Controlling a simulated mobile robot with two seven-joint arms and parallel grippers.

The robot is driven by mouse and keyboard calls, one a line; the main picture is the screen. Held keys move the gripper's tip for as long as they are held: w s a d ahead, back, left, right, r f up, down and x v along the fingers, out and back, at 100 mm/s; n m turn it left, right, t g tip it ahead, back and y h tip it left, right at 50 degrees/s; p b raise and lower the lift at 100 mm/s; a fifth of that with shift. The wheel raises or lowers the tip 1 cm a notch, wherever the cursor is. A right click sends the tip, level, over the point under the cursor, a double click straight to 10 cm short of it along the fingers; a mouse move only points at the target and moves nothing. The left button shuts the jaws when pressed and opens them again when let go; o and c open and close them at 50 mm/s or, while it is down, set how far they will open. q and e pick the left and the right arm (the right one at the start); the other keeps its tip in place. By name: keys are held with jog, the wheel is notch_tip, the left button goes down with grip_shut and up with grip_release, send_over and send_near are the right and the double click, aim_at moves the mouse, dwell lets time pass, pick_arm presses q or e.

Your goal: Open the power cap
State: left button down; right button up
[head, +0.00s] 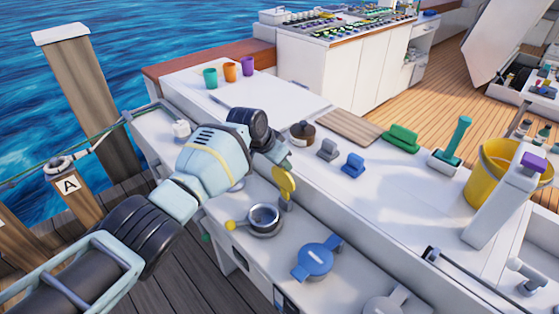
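A round metal socket (264,220) sits on the lower white ledge, with a small yellow knob (230,226) at its left. A yellow disc-shaped lid (284,183) stands upright at the socket's far right side, leaving the socket uncovered. A blue round cap (317,259) with two side tabs lies flat to its right, and a grey cap (385,305) is partly cut off at the bottom edge. No label shows which is the power cap. My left gripper (279,159) is just above and behind the yellow lid; its fingers are mostly hidden by my wrist. My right gripper is not in view.
On the upper counter stand a dark round pot (302,134), a grey handle (327,149), a blue handle (353,165), a green handle (401,138) and a green lever (458,140). A yellow bucket (493,172) is at right. Coloured cups (230,72) stand at the back.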

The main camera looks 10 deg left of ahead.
pick_arm(q)
jog(key=c, duration=1.2)
grip_release()
jog(key=shift+w+d+r, duration=0.1)
jog(key=shift+r, duration=0.1)
jog(key=shift+c, duration=0.2)
jog(key=o, duration=0.3)
jog(key=shift+f, duration=0.1)
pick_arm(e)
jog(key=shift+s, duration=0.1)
pick_arm(q)
jog(key=p+v, duration=0.2)
jog(key=v, duration=0.6)
jog(key=shift+f, duration=0.1)
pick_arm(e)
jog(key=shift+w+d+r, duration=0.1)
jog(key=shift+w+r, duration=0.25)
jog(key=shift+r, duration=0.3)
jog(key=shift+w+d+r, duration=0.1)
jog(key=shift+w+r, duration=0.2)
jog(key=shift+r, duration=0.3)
pick_arm(q)
jog(key=shift+f, duration=0.1)
